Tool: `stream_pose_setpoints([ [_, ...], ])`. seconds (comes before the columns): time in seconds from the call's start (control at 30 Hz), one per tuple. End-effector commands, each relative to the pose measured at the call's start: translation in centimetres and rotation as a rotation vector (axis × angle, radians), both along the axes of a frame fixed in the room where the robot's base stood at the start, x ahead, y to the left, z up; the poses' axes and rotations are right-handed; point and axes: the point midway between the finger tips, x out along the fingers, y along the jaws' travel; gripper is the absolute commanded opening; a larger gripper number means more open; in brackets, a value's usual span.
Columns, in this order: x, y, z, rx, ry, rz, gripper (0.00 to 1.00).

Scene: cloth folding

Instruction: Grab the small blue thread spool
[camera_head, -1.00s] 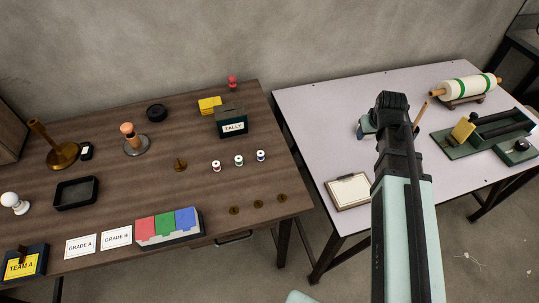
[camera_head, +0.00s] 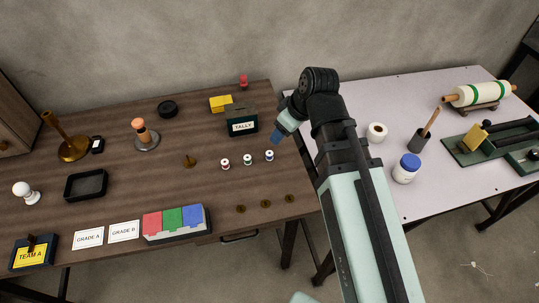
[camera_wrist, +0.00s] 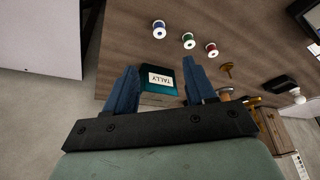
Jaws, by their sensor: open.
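The small blue thread spool (camera_head: 269,155) stands upright on the brown wooden table, at the right end of a row of three. The green spool (camera_head: 248,160) and the red spool (camera_head: 225,163) stand to its left. In the wrist view the blue spool (camera_wrist: 159,29) is near the top, left of the green spool (camera_wrist: 188,41) and the red spool (camera_wrist: 211,49). My gripper (camera_head: 275,139) is just above and right of the blue spool in the head view. Its blue fingers (camera_wrist: 160,78) are open and empty, apart from the spools.
The dark TALLY box (camera_head: 240,119) stands behind the spools, close to my gripper. A brass weight (camera_head: 189,161) is to the left, and brass discs (camera_head: 267,204) lie in front. The light table (camera_head: 445,195) on the right holds a blue-lidded jar (camera_head: 406,168) and a white roll (camera_head: 377,132).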

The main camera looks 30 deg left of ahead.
Motion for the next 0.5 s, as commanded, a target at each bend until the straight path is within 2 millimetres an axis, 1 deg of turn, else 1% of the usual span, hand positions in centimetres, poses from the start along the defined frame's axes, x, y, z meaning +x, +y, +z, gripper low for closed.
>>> stream_pose_setpoints([
  [0.5,0.5,2.3,-5.8,-0.002,0.001,-0.003,0.55],
])
